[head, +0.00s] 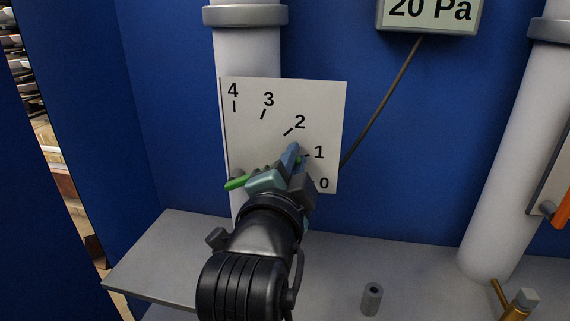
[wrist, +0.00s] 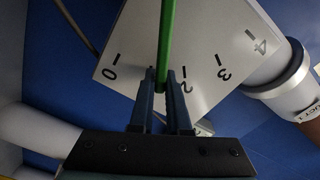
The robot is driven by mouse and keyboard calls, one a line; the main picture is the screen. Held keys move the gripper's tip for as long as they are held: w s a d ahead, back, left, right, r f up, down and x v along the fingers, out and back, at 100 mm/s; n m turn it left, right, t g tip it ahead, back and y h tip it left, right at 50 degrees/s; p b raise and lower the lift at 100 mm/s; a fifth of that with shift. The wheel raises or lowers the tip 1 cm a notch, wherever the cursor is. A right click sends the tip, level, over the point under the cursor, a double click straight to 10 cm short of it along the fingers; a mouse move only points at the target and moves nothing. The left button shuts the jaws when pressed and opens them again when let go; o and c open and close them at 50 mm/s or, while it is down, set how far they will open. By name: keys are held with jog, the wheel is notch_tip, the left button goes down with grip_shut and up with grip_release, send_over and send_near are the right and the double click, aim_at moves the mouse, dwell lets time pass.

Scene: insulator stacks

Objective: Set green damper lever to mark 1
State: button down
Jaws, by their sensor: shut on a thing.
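The green damper lever (head: 237,183) lies across a white scale plate (head: 325,105) marked 0 to 4. Its outer end is largely hidden by my gripper (head: 297,156) in the head view, but points close to mark 1 (head: 319,152). In the wrist view the green lever (wrist: 166,45) runs down between the two fingers of my gripper (wrist: 163,74), which is shut on it. There, mark 2 (wrist: 187,86) is just right of the fingers and mark 0 (wrist: 110,72) is to the left. The fingers partly cover mark 1, so exact alignment is unclear.
A white duct (head: 248,52) stands behind the plate. A display (head: 428,12) reads 20 Pa at the upper right. A grey shelf (head: 160,255) lies below, with a small grey cylinder (head: 372,298) on it. Another white duct (head: 515,160) and an orange handle (head: 562,209) are at right.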

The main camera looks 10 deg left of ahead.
jog(key=shift+d+f+m+b, duration=0.25)
jog(key=shift+f+m+b, duration=0.25)
jog(key=shift+f+m, duration=0.1)
jog(key=c, duration=0.9)
grip_release()
jog(key=s+p, duration=0.3)
jog(key=s, duration=0.3)
jog(key=s+p, duration=0.2)
jog(key=s, duration=0.5)
jog(key=shift+a+r+p, duration=0.1)
jog(key=shift+a+p, duration=0.1)
jog(key=shift+p, duration=0.2)
